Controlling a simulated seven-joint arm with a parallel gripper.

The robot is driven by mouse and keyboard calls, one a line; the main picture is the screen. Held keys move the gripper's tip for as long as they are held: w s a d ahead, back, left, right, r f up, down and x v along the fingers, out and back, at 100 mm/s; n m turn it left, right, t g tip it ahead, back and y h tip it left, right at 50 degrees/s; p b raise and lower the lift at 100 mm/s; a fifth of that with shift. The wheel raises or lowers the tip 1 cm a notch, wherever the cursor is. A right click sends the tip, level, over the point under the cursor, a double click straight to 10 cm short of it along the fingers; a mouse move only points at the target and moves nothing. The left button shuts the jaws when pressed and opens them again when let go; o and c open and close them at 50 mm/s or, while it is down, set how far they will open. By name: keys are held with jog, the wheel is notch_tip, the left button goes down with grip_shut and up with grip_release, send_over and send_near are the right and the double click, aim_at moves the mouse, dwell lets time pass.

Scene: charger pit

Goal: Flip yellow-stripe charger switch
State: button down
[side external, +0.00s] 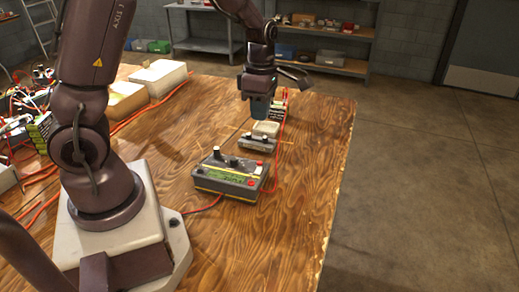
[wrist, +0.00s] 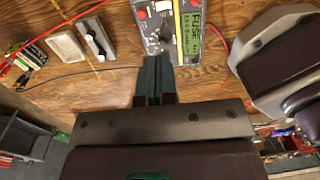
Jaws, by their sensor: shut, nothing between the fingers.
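The yellow-stripe charger (side external: 229,181) is a grey box on the wooden table, with black knobs, red terminals and a green label. It also shows at the top of the wrist view (wrist: 153,22), where its yellow stripe runs beside the label. Which control is the switch I cannot tell for sure. My gripper (side external: 259,119) is in the air beyond the charger in the side view, apart from it. In the wrist view its fingers (wrist: 157,62) are together and empty, pointing toward the charger's edge.
A small grey device with two knobs (side external: 257,143) and a white block (side external: 267,128) sit between charger and gripper in the side view. Striped packs with red wires (wrist: 30,57) lie nearby. Boxes (side external: 159,77) and tangled wires are at the left.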

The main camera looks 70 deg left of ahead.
aim_at(259, 168)
jog(key=shift+f, duration=0.1)
jog(key=f, duration=1.3)
jog(key=shift+s+d+f, duration=0.25)
jog(key=shift+d+f, duration=0.05)
jog(key=shift+f, duration=0.1)
